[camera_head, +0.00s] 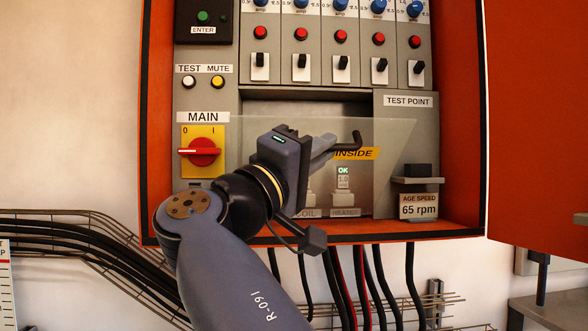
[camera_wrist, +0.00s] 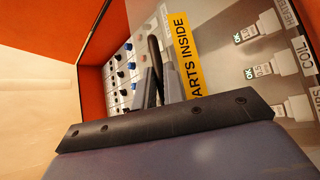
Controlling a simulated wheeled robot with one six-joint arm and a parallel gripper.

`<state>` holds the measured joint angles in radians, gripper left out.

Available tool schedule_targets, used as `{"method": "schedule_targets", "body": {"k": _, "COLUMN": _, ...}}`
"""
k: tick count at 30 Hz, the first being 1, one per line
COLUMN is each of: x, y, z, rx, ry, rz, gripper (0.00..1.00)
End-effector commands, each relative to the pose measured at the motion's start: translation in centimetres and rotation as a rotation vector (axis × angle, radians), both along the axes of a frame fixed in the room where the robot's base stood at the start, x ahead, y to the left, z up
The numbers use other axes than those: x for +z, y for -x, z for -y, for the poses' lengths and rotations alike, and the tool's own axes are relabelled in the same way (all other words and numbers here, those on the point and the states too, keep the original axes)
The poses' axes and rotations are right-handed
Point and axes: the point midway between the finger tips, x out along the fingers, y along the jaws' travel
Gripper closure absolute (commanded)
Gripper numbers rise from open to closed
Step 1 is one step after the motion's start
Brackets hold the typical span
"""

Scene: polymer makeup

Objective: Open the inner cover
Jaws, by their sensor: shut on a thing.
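The inner cover (camera_head: 385,140) is a clear panel with a yellow label (camera_head: 356,154) in the lower part of the cabinet. Its right edge slants and its top edge overlaps the grey frame, so it appears tilted out at the top. Its black handle (camera_head: 356,138) sticks out near the top. My gripper (camera_head: 328,147) is in front of the cover, shut on the handle. In the wrist view, the handle (camera_wrist: 154,52) stands between the two grey fingers (camera_wrist: 158,88), beside the yellow label (camera_wrist: 186,60). My arm hides the cover's left part.
The orange cabinet door (camera_head: 537,120) stands open at the right. A red main switch (camera_head: 202,152) is left of my gripper, and switches (camera_head: 300,66) are above. A grey box with an age speed plate (camera_head: 418,205) is at the right. Black cables (camera_head: 410,285) hang below.

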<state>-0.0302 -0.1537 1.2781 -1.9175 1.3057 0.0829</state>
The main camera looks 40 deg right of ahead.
Motion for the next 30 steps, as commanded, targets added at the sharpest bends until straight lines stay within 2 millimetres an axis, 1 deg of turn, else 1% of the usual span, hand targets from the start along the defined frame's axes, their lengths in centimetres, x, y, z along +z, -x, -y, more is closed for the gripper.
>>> {"method": "schedule_targets", "body": {"k": 1, "x": -1.5, "y": 0.3, "z": -0.2, "rx": 0.001, "ry": 0.012, "rz": 0.02, "gripper": 1.0}}
{"method": "schedule_targets", "body": {"k": 8, "x": -3.9, "y": 1.4, "z": -0.9, "rx": 0.002, "ry": 0.072, "rz": 0.116, "gripper": 1.0}}
{"method": "schedule_targets", "body": {"k": 15, "x": -6.7, "y": 2.3, "z": -1.4, "rx": 0.002, "ry": 0.067, "rz": 0.111, "gripper": 1.0}}
{"method": "schedule_targets", "body": {"k": 24, "x": -10.1, "y": 2.7, "z": -1.7, "rx": 0.003, "ry": 0.065, "rz": 0.106, "gripper": 1.0}}
{"method": "schedule_targets", "body": {"k": 30, "x": -11.6, "y": 2.7, "z": -1.7, "rx": 0.003, "ry": 0.064, "rz": 0.105, "gripper": 1.0}}
